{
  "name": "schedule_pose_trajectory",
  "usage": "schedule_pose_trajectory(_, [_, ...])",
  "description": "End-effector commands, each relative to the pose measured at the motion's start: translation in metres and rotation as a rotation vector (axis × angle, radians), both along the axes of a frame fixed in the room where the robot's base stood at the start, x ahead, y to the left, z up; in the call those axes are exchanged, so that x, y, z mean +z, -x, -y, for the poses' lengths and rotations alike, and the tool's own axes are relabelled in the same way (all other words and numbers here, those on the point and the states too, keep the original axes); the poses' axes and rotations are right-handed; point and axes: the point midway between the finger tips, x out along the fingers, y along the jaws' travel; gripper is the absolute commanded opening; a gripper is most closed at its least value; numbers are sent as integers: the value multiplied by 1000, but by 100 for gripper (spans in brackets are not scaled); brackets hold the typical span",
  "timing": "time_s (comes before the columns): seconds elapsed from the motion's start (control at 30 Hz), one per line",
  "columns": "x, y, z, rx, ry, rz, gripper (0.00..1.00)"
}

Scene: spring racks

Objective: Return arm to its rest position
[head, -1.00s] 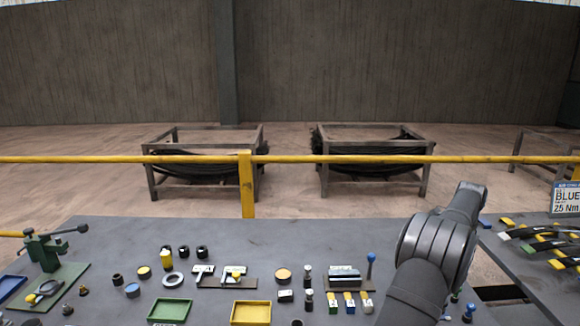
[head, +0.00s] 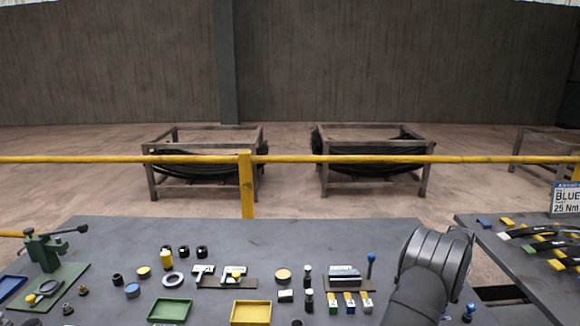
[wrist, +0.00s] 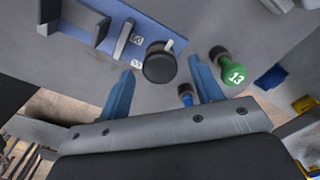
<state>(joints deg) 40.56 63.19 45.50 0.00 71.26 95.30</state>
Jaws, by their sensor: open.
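My gripper (wrist: 163,66) shows in the wrist view with its two blue fingers apart. I see nothing held between them. A round black knob-like part (wrist: 159,66) shows beyond the gap, by the edge of a blue plate (wrist: 150,22). A green piece marked 13 (wrist: 233,69) lies just right of the right finger. A small blue-ended piece (wrist: 185,93) shows low between the fingers. In the head view my arm (head: 436,262) bends over the right end of the grey bench (head: 250,235); my gripper is not visible there.
Small parts, a green tray (head: 170,310) and a yellow tray (head: 250,313) fill the bench's near side. A green fixture (head: 45,265) stands at left. A second table (head: 530,265) with handled tools is at right. A yellow rail (head: 300,159) runs behind.

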Motion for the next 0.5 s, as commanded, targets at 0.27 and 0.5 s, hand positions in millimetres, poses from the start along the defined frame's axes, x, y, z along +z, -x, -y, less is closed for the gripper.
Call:
schedule_pose_trajectory(0.27, [-7, 0, 0, 189, -1, -1, 59])
schedule_pose_trajectory(0.5, [-7, 0, 0, 381, 0, -1, 59])
